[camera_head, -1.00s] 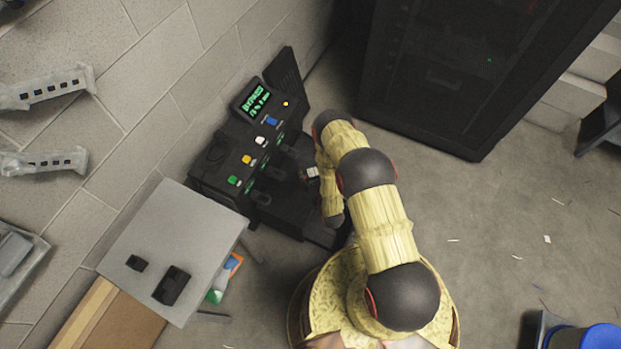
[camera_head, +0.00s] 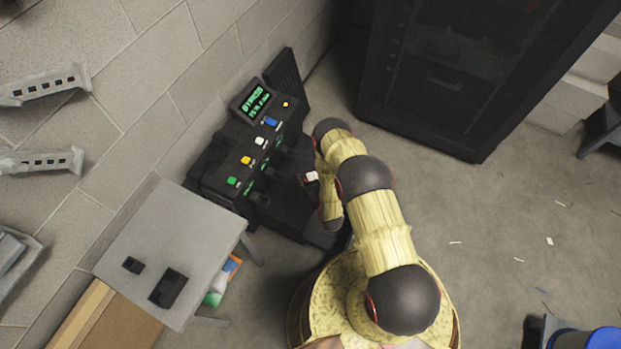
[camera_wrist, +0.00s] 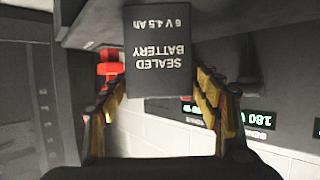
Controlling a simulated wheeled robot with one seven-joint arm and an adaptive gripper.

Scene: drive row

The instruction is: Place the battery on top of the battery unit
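The battery (camera_wrist: 160,50), a dark box lettered "SEALED BATTERY 6 V 4.5 Ah", fills the upper middle of the wrist view, its text upside down there. My gripper (camera_wrist: 160,90) has its yellowish fingers against both sides of it and looks shut on it. The black battery unit (camera_head: 212,185) stands against the wall in the head view, with a green-lit screen (camera_head: 252,101) and a row of coloured buttons. My arm reaches down close beside the unit's right side. My arm hides most of the gripper and battery in the head view. I cannot tell whether the battery touches the unit.
A grey table (camera_head: 190,225) at lower left holds two small black items (camera_head: 169,288). A tall dark cabinet (camera_head: 470,80) stands behind right. A blue bin (camera_head: 590,338) is at lower right. The floor right of my arm is mostly clear.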

